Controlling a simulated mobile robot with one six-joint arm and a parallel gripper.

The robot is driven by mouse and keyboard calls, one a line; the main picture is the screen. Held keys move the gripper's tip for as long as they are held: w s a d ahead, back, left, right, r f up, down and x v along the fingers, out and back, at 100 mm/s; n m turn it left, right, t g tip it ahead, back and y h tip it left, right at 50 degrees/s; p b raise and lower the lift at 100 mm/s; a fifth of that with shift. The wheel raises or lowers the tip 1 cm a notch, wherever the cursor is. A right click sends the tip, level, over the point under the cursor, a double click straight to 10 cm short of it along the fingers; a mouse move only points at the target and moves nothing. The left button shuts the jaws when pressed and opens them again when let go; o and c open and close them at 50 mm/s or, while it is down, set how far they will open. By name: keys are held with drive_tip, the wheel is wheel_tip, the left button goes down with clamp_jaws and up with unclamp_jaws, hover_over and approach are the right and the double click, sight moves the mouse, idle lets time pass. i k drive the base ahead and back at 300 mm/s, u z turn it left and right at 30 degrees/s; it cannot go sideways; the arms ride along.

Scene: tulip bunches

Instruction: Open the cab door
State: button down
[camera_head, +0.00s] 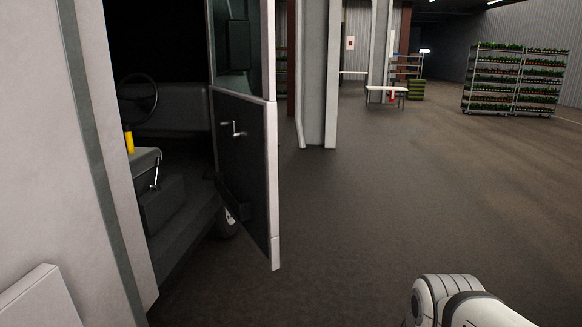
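The cab door (246,160) stands open, swung out from the white vehicle body on the left. Its dark inner panel faces me, with a small metal handle (233,129) at mid height and a white outer edge on the right. The open doorway shows the cab inside, with a steering wheel (138,97), a seat (146,160) and a yellow object (129,142) on or beside the seat. A white and dark part of my arm shows at the bottom right, apart from the door. My gripper is not in view.
The floor (370,210) to the right of the door is clear. A white post (333,75) stands behind the door. Farther back are a small white table (386,89) and plant racks (514,80) with several shelves at the right.

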sight(246, 176)
drive_tip(key=u, duration=0.25)
drive_tip(key=i, duration=2.05)
drive_tip(key=u, duration=0.35)
